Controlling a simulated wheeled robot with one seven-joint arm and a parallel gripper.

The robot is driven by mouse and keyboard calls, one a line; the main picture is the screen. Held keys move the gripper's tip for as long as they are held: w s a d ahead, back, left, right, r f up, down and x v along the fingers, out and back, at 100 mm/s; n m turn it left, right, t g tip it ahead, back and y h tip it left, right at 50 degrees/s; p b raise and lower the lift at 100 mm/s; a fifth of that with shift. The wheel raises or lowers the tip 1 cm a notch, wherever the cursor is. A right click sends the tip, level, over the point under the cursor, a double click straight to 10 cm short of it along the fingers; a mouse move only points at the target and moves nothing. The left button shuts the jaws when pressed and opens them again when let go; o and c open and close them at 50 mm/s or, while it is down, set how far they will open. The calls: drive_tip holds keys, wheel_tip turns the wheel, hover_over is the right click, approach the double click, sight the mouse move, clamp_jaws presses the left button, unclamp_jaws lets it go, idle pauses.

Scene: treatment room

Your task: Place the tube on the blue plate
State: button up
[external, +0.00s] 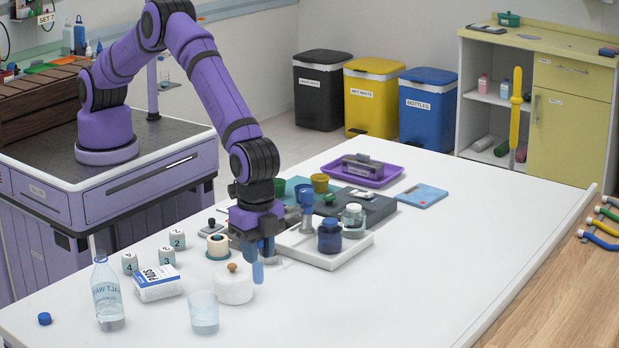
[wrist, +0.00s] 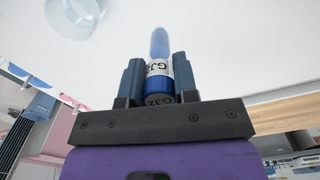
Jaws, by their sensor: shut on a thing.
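My gripper (external: 258,246) is shut on the tube (external: 258,272), which is blue and hangs roughly upright from the fingers above the white table. In the wrist view the tube (wrist: 159,66) is held between the two dark blue fingers of my gripper (wrist: 158,82). It has a white label with black letters, partly hidden by the fingers. A flat light-blue rectangular piece (external: 424,196), which may be the blue plate, lies on the table to the right and farther back, well apart from the tube.
A white lidded jar (external: 233,287) stands close to the left of the tube. A white tray (external: 322,262) with bottles is just right of my gripper. A dark grey block (external: 376,208) and a purple tray (external: 378,180) lie farther back. The table's right front is clear.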

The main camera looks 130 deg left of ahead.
drive_tip(key=shift+r, duration=0.95)
wheel_tip(320, 180, up, 4)
drive_tip(key=shift+r, duration=0.1)
drive_tip(key=s+a+n, duration=0.3)
drive_tip(key=a+n, duration=0.6)
drive_tip(key=a, duration=2.7)
drive_tip(key=s+a+n, duration=0.5)
drive_tip(key=s+a, duration=0.4)
drive_tip(key=a, duration=0.5)
drive_tip(key=s+a+n, duration=0.5)
drive_tip(key=s+a, duration=0.4)
drive_tip(key=a, duration=0.5)
hover_over(407, 195)
wheel_tip(407, 195, down, 10)
drive_tip(key=shift+a+f, duration=0.15)
drive_tip(key=shift+f, duration=1.6)
drive_tip(key=shift+f, duration=0.15)
